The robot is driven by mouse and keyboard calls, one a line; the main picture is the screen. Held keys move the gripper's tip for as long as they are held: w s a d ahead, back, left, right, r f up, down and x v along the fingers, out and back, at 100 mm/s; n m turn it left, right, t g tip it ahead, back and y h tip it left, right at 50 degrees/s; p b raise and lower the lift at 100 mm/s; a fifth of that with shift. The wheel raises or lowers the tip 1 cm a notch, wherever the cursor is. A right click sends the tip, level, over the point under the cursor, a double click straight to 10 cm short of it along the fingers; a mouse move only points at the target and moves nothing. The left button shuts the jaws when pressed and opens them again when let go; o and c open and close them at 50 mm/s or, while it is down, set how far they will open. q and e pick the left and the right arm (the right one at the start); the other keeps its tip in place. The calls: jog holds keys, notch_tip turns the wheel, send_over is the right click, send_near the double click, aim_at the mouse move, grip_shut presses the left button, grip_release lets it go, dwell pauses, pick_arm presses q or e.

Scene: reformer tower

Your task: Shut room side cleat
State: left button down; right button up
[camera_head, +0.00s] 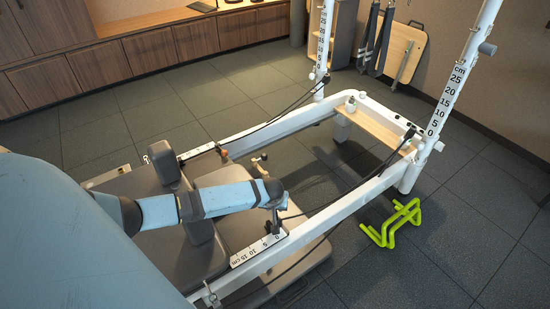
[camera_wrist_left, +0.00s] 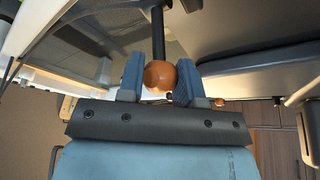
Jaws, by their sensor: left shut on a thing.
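My left gripper (camera_head: 276,194) reaches over the near white rail (camera_head: 345,202) of the reformer frame. It is at a dark upright fitting (camera_head: 277,224) beside the rail's ruler scale, which seems to be the cleat. In the left wrist view, my left gripper (camera_wrist_left: 159,82) has its two blue fingers on either side of a round wooden knob (camera_wrist_left: 158,75) and is shut on it. The knob sits at the end of a black rod (camera_wrist_left: 158,35). In the head view the knob is hidden by the gripper. I cannot tell the cleat's exact position. My right gripper is not in view.
Grey padded carriage parts (camera_head: 165,161) lie under and beside my arm. Black ropes run along both rails. A green metal stand (camera_head: 393,223) is on the floor at right. White tower posts (camera_head: 459,75) rise at the far end. Wooden cabinets (camera_head: 150,50) line the wall.

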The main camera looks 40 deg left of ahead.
pick_arm(q)
jog(key=shift+a+r+p, duration=0.1)
jog(key=shift+r+p, duration=0.15)
jog(key=shift+p, duration=0.3)
jog(key=shift+a+h+p, duration=0.2)
jog(key=shift+h+p, duration=0.3)
jog(key=shift+w+a+f+g+h+p, duration=0.2)
jog(key=shift+a+f+g+h+p, duration=0.1)
jog(key=shift+a+f+h+p, duration=0.25)
jog(key=h, duration=0.1)
jog(key=a+f+h, duration=0.1)
jog(key=h, duration=0.1)
jog(key=shift+w+a+f+n+g+b, duration=0.15)
jog(key=shift+w+a+n+g+b, duration=0.15)
jog(key=shift+g+b, duration=0.1)
jog(key=shift+f, duration=0.1)
jog(key=shift+a+f+h, duration=0.1)
jog(key=shift+a+h, duration=0.05)
jog(key=shift+h, duration=0.4)
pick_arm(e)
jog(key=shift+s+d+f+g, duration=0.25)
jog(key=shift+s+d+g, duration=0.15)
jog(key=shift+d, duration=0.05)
